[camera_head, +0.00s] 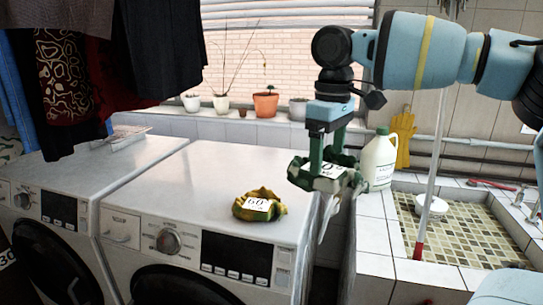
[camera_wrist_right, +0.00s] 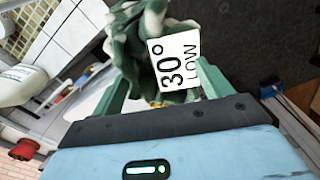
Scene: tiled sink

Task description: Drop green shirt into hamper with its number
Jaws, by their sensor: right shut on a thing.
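The green shirt (camera_head: 325,174) is a crumpled green-and-white cloth hanging in the air right of the washing machines. My right gripper (camera_head: 328,155) is shut on it, fingers pointing down. In the right wrist view, the shirt (camera_wrist_right: 140,45) sits between the fingers, and its white tag (camera_wrist_right: 173,65) reads "30° LOW". A white "30" marking (camera_head: 7,259) shows at the left edge in the head view; what bears it is mostly cut off. No whole hamper can be made out. My left gripper is not in view.
A yellow-green cloth (camera_head: 260,205) tagged 60 lies on the nearer washing machine (camera_head: 190,175). Dark clothes (camera_head: 165,50) hang at upper left. A white jug (camera_head: 379,160) stands beside the tiled sink (camera_head: 375,240). The machine tops are otherwise largely clear.

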